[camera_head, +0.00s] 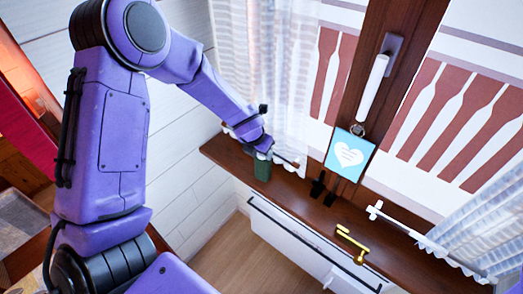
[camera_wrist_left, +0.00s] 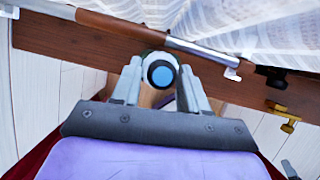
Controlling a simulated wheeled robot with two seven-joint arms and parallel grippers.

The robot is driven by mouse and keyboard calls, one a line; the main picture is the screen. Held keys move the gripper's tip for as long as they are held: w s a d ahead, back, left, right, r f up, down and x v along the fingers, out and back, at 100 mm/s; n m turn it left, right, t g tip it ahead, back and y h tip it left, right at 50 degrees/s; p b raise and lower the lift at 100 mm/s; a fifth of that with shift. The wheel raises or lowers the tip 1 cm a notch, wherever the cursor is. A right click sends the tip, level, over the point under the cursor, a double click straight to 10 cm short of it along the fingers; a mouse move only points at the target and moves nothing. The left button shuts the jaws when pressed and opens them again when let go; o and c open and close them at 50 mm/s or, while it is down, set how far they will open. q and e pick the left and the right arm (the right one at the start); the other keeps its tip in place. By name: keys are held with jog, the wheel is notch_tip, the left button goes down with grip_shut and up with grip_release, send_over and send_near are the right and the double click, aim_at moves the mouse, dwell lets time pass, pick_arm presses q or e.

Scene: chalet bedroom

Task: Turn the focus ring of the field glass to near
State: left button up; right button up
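The field glass (camera_head: 263,170) looks like a dark green upright cylinder at the front edge of the window sill, at the sill's left part. In the left wrist view its end (camera_wrist_left: 160,73) shows as a pale ring around a dark rim and a blue lens. My left gripper (camera_head: 262,150) is right above it, pointing down. In the wrist view the two fingers (camera_wrist_left: 160,82) are spread, one on each side of the field glass, very close to it. I cannot tell whether they touch it. The focus ring and its marks cannot be made out. My right gripper is not in view.
The brown sill (camera_head: 225,150) runs along the window. Sheer curtains (camera_head: 265,60) hang close behind my gripper. A white window handle (camera_head: 374,85) is above the card.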

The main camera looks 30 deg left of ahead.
pick_arm(q)
jog(key=shift+r+m+h+p, duration=0.25)
jog(key=shift+m+h+p, duration=0.15)
jog(key=shift+m+p, duration=0.6)
jog(key=shift+a+f+m+p, duration=0.2)
jog(key=shift+m+p, duration=0.1)
jog(key=shift+p, duration=0.2)
jog(key=shift+d, duration=0.1)
jog(key=o, duration=1.1)
jog(key=v, duration=1)
jog(key=shift+r, duration=0.25)
